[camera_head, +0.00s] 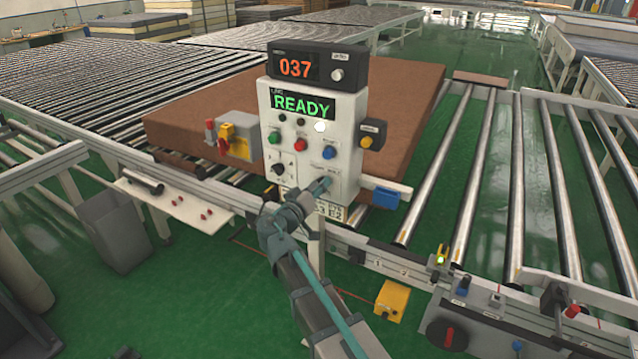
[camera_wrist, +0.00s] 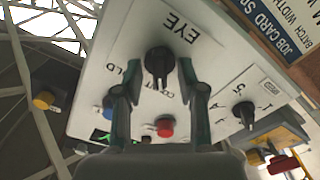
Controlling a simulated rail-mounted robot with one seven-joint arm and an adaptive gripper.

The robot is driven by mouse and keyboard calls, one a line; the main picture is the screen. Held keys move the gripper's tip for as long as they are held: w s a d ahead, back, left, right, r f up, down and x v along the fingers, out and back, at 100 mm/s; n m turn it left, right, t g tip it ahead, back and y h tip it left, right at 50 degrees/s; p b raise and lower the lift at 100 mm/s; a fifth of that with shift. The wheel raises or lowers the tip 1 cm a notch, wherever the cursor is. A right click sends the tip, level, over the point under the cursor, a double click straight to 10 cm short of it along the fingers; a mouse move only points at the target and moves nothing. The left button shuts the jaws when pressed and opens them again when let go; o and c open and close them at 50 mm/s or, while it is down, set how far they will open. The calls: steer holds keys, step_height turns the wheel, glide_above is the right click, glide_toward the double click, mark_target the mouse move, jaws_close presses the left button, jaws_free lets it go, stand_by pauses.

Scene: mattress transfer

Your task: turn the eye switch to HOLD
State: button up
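The eye switch (camera_wrist: 158,62) is a black rotary knob on a white panel, under the word EYE in the wrist view. Its bar stands roughly upright in that picture, its lower end toward a partly hidden label. A label ending in "OLD" sits left of it, partly behind a finger. My gripper (camera_wrist: 160,72) is open, one finger on each side of the knob, with narrow gaps seeming to show; contact cannot be told. In the head view my gripper (camera_head: 322,187) is at the lower right of the control box (camera_head: 345,125) and hides the knob.
The box carries a green READY display (camera_head: 302,105), green, red and blue buttons, and another black selector (camera_head: 279,170), also in the wrist view (camera_wrist: 243,112). A yellow-black button box (camera_head: 372,138) is on its right side. A brown mattress (camera_head: 190,120) lies behind on rollers.

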steer(key=shift+w+d, duration=0.1)
steer(key=shift+w, duration=0.05)
jaws_close()
steer(key=shift+f, duration=0.1)
